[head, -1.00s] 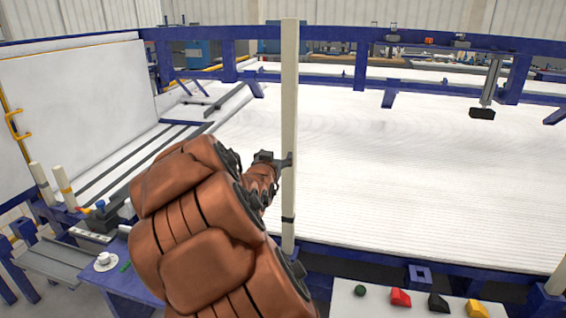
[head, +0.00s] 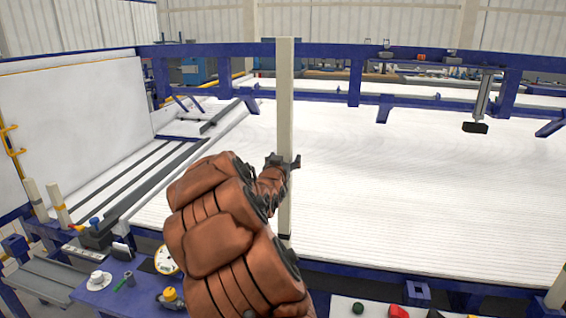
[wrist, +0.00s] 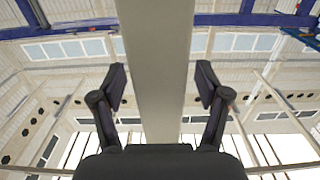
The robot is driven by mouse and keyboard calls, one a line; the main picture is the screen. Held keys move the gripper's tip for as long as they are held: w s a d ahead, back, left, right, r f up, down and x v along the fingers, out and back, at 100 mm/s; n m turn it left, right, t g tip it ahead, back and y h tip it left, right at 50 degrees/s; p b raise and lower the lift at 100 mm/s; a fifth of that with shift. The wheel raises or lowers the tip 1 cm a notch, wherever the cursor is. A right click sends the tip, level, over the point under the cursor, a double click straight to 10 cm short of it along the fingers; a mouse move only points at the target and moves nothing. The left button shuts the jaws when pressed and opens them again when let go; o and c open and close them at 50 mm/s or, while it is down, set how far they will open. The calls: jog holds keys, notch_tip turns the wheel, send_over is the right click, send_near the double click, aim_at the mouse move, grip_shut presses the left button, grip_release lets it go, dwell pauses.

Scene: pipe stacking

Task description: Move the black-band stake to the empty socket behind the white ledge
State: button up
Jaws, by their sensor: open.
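The tall pale stake (head: 285,100) with a black band (head: 285,236) low on it stands upright in the middle of the head view. My arm hides its foot. My gripper (head: 282,162) is at the stake below mid-height. In the wrist view, my gripper (wrist: 162,84) is open, with one finger on each side of the stake (wrist: 158,60). Whether either finger touches it is hard to tell. An empty blue square socket (head: 418,292) lies right of the stake, behind the white ledge (head: 345,306) at the bottom edge.
Two pale stakes (head: 58,204) stand at the left, and another (head: 557,288) at the lower right. A blue bench with a white cup (head: 98,280) and a dial (head: 166,260) is lower left. Coloured blocks lie on the ledge. A white ribbed bed (head: 430,190) spreads behind.

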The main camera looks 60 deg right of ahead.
aim_at(283, 94)
jog(key=shift+d, duration=0.1)
jog(key=shift+c, duration=0.2)
grip_shut()
dwell(0.5)
jog(key=shift+r+p, duration=2.35)
jog(key=shift+r, duration=2.15)
jog(key=shift+r+p, duration=4.15)
jog(key=shift+r, duration=1.85)
